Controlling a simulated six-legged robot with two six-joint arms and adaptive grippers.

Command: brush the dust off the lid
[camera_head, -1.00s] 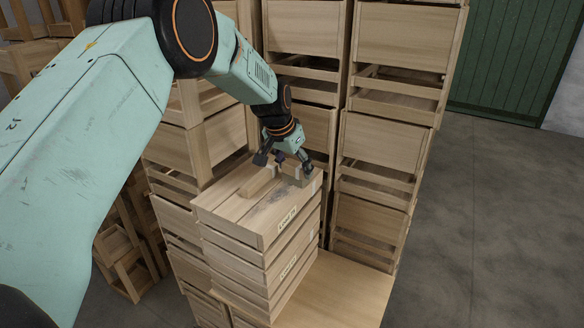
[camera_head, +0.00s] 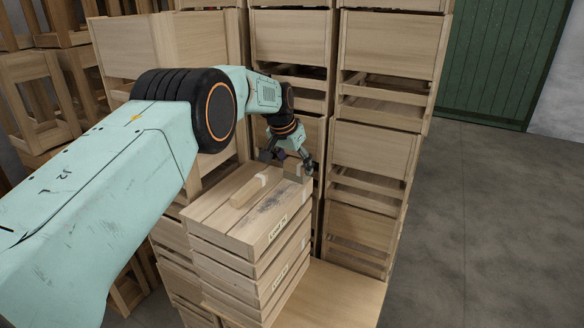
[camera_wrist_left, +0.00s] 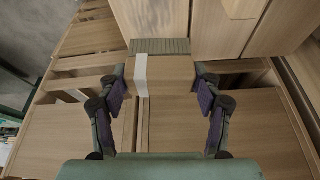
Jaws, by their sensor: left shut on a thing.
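The lid (camera_head: 235,222) is pale planks on top of a stack of labelled wooden crates. Dark dust smudges (camera_head: 268,200) lie on its middle and right part. My left gripper (camera_head: 299,168) is over the lid's far right corner. It is shut on the brush (camera_head: 294,173), a wooden block. In the left wrist view the brush (camera_wrist_left: 172,78) sits between the fingers, with a white band and a grey-green bristle strip at its far end. Whether the bristles touch the lid I cannot tell. My right gripper is not in view.
A loose-looking wooden bar (camera_head: 250,190) lies on the lid, left of the brush. Tall stacks of wooden crates (camera_head: 376,150) stand close behind and left. A wooden surface (camera_head: 335,290) extends at the stack's front right. Grey floor (camera_head: 470,220) is open at the right.

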